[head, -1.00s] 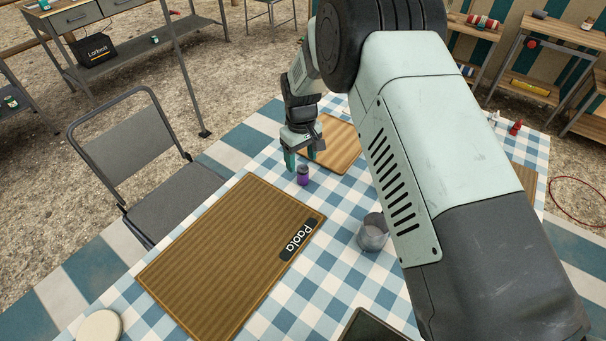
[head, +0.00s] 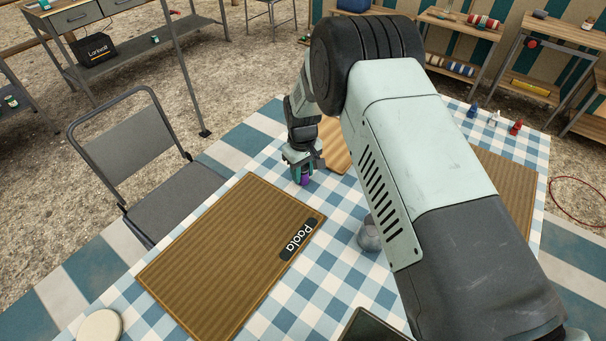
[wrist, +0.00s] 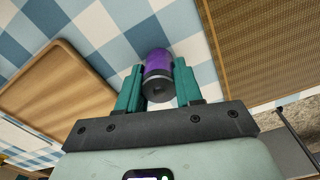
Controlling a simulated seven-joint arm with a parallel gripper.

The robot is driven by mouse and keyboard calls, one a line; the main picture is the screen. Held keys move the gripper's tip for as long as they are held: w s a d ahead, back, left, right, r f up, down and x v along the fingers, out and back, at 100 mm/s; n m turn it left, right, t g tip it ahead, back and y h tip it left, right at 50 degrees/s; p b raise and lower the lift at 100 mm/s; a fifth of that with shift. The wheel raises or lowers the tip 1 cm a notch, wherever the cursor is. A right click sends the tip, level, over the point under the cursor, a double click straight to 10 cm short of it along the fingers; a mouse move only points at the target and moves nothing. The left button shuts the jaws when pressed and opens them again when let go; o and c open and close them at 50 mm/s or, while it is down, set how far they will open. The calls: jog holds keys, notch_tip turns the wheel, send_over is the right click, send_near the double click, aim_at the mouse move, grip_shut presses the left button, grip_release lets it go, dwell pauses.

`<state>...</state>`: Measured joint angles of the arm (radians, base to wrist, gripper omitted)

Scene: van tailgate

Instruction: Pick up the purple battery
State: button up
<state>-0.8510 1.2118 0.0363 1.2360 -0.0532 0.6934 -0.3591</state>
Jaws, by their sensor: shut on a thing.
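The purple battery (wrist: 158,62) is a short purple cylinder with a dark grey end. In the wrist view it sits between the teal fingers of my gripper (wrist: 158,88), which are shut on it from both sides. In the head view the purple battery (head: 306,181) shows only in part, low between the fingers of my gripper (head: 303,176). The battery is at the blue and white checked tablecloth. I cannot tell whether it touches the cloth.
A ribbed brown placemat (head: 230,255) labelled Paola lies just nearer on the checked table. A wooden tray (head: 334,146) lies behind the gripper. A grey metal cup (head: 369,236) stands to the right, partly behind my arm. A folding chair (head: 150,170) is at the left.

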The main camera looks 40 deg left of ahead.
grip_shut()
jog(key=shift+r, duration=0.1)
